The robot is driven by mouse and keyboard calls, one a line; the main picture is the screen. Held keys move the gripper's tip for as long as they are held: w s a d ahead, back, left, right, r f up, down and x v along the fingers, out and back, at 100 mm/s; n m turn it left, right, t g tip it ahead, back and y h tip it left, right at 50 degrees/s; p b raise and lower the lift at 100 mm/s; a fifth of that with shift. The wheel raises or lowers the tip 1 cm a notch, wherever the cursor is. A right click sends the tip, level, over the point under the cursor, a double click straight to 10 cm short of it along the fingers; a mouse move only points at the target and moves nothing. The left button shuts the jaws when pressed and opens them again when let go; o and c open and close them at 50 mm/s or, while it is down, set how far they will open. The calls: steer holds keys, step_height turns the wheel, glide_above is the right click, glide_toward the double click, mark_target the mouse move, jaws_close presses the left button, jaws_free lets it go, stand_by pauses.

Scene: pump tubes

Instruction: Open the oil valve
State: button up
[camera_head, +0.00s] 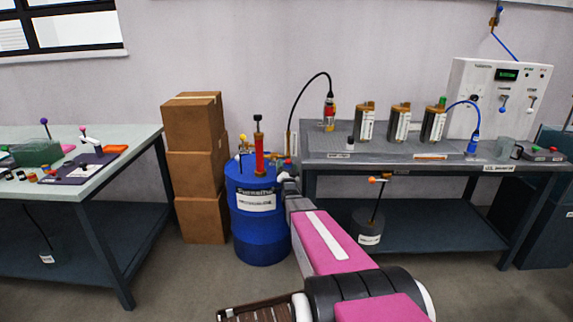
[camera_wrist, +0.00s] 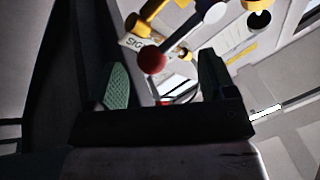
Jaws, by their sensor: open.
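A blue drum (camera_head: 262,225) with a white label stands on the floor, left of the grey workbench. On its top are a red upright pump (camera_head: 259,160), brass fittings and a small yellow knob (camera_head: 242,138). My gripper (camera_head: 285,175) is at the drum's upper right edge, small and partly hidden by my arm. In the wrist view my gripper (camera_wrist: 163,65) is open, its green pads apart. A red ball knob (camera_wrist: 152,60) appears between the pads, seemingly beyond them; contact cannot be told. A yellow fitting (camera_wrist: 152,15) is behind it. Which part is the oil valve is unclear.
Stacked cardboard boxes (camera_head: 195,165) stand left of the drum. The grey workbench (camera_head: 350,158) at right bears several brass-topped canisters and a white control panel (camera_head: 498,97). A pale table (camera_head: 135,145) with small items is at left.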

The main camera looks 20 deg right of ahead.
steer(key=v, duration=0.8)
steer(key=shift+a, duration=0.1)
steer(key=s+a+f+n+g+y, duration=0.45)
steer(key=s+a+f+g, duration=0.3)
steer(key=g, duration=0.35)
steer(key=s+a+n+g, duration=0.2)
steer(key=s+g, duration=0.3)
steer(key=s, duration=0.4)
steer(key=s+a+f+n+g, duration=0.1)
steer(key=s+a+g, duration=0.3)
steer(key=s, duration=0.6)
steer(key=shift+s+n+g, duration=0.25)
steer(key=shift+n+g, duration=0.3)
steer(key=shift+g, duration=0.65)
